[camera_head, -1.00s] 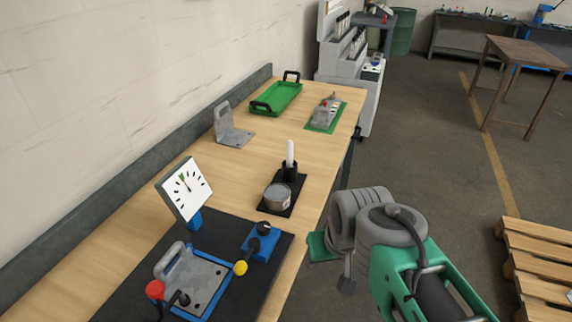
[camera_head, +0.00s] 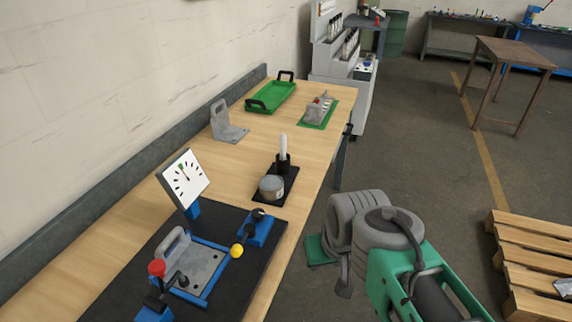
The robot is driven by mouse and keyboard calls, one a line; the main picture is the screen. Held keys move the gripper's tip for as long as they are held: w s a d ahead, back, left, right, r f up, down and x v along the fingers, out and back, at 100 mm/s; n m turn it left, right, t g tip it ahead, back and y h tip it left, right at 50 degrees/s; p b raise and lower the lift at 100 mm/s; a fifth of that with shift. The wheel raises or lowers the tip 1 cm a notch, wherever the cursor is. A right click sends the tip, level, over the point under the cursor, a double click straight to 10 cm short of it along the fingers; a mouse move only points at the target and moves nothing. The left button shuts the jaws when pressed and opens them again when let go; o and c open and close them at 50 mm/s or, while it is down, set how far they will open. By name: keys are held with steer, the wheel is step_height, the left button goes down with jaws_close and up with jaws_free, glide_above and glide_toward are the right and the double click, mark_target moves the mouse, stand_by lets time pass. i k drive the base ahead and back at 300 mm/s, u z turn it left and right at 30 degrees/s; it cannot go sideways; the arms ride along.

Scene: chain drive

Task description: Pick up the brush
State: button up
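The brush (camera_head: 283,147) appears to be the upright piece with a white handle in a black holder (camera_head: 282,164) on the bench; its lower end is hidden in the holder. A grey round tin (camera_head: 271,187) stands just in front of it on the same black base. My arm, with grey joints and a green link, is at the lower right, beyond the bench's right edge. The end of the arm is partly hidden by its own links, and its fingers cannot be made out clearly. It is well apart from the brush.
The wooden bench (camera_head: 215,168) carries a gauge (camera_head: 183,178), a blue-edged fixture (camera_head: 200,270) with a red knob, a grey bracket (camera_head: 228,128), a green tray (camera_head: 270,95) and a metal part on a green mat (camera_head: 318,112). A pallet (camera_head: 530,250) lies on the floor at right.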

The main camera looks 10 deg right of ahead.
mark_target(282, 138)
steer(key=k, duration=0.25)
steer(key=z, duration=0.9)
steer(key=i, duration=3.35)
steer(key=u, duration=5.6)
